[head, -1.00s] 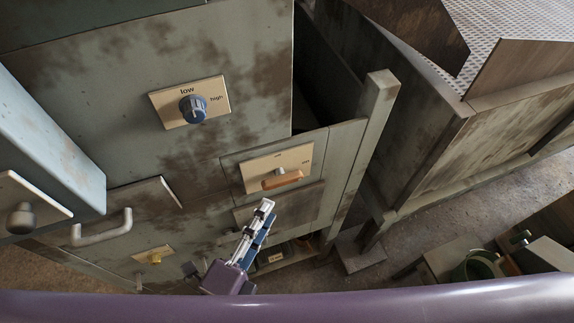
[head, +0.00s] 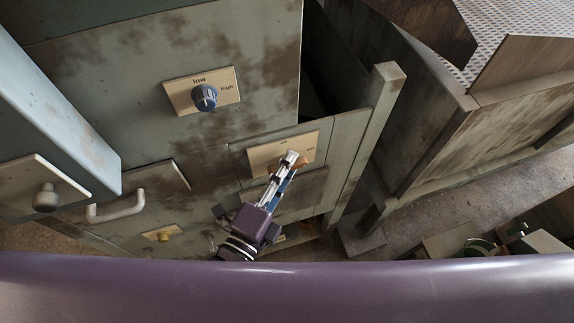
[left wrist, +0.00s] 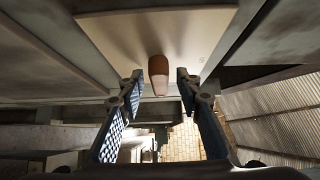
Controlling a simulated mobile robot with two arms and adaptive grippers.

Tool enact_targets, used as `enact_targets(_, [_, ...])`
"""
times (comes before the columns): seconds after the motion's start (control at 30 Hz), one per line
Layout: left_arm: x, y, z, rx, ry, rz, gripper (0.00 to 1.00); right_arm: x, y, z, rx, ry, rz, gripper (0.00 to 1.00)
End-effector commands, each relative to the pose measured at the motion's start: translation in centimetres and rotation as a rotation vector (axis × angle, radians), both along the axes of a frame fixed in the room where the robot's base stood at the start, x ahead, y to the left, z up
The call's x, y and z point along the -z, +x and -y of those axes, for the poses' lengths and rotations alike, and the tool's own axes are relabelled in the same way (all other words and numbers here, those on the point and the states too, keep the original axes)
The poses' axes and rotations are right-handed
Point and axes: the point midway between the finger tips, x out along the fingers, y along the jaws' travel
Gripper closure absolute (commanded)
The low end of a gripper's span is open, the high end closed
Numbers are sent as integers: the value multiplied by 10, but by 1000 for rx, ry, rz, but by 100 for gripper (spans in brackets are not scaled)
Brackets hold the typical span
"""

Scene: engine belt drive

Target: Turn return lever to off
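The return lever has an orange-brown handle (head: 301,161) on a cream plate (head: 264,158) low on the grey-green cabinet. In the left wrist view the handle (left wrist: 158,70) sticks out from the plate (left wrist: 120,30), pointing at the camera. My left gripper (head: 288,163) is in front of the plate and hides most of the lever in the head view. In the left wrist view its two fingers (left wrist: 160,88) are open, one on each side of the handle's end, with visible gaps. I cannot tell how deep the handle sits between them. My right gripper is not in view.
A blue knob (head: 204,97) on a low/high plate sits above left. A drawer handle (head: 116,207), a yellow knob (head: 163,235) and a pale box with a dark knob (head: 46,198) are to the left. A wooden post (head: 369,140) stands right of the lever panel.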

Motion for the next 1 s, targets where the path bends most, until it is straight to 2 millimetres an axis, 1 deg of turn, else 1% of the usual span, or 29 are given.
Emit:
enact_targets(0.13, [0,0,0,0,0,0,69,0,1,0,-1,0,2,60])
enact_targets(0.4, [0,0,0,0,0,0,99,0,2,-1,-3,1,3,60])
enact_targets(0.6, [1,0,0,0,-2,0,100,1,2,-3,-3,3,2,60])
enact_targets(0.73, [3,0,0,0,-21,6,100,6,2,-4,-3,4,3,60])
enact_targets(0.87, [6,0,0,0,-69,22,100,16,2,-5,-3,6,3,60])
enact_targets(1.0, [8,0,0,0,-153,50,100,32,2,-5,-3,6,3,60])
